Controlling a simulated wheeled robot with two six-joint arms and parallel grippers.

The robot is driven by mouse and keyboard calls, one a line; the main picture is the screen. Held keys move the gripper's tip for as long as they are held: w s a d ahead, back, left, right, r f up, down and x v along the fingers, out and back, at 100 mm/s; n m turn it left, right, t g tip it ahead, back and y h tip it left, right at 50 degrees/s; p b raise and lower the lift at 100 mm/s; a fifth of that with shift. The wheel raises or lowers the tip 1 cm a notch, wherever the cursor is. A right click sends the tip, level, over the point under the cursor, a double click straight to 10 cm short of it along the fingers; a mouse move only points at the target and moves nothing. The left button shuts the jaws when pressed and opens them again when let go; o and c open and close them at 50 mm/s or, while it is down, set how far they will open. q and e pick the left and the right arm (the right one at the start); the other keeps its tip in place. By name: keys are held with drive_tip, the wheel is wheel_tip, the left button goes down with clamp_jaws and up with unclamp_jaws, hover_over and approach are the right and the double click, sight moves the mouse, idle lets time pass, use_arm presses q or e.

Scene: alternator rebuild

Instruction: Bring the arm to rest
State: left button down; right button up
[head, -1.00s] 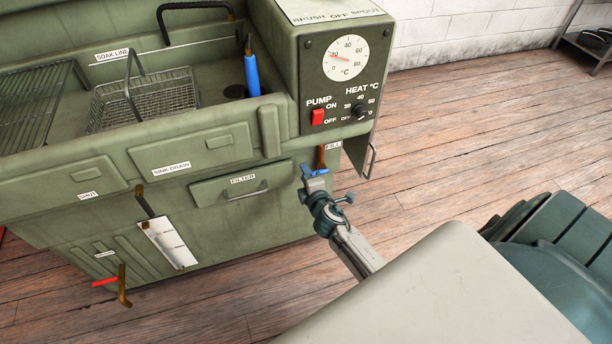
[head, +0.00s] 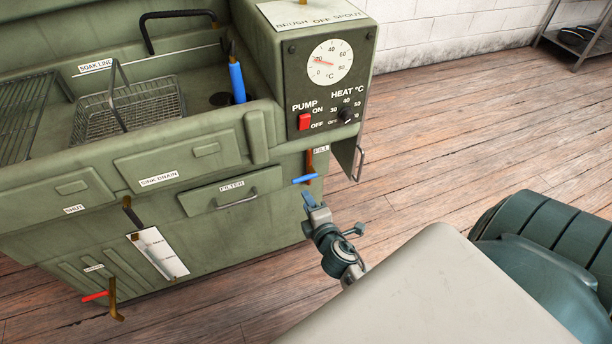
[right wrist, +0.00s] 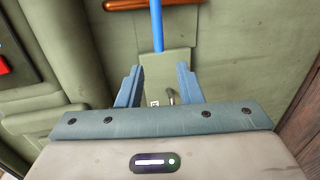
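My right gripper (head: 313,203) is just below and in front of the blue-handled lever (head: 305,179) under the FILL label, apart from it. In the right wrist view the two fingers stand apart and the gripper (right wrist: 158,84) is open, with nothing held between them. The blue lever handle (right wrist: 157,25) shows beyond the fingertips there, below a brown bar (right wrist: 150,4). My left gripper is not in view.
The green wash cabinet (head: 215,155) fills the left, with a wire basket (head: 125,108), a blue-handled brush (head: 237,82), a red pump switch (head: 304,121) and a drain lever with a red handle (head: 95,296). Wooden floor (head: 440,130) lies open to the right.

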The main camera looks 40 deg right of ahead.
idle(0.4)
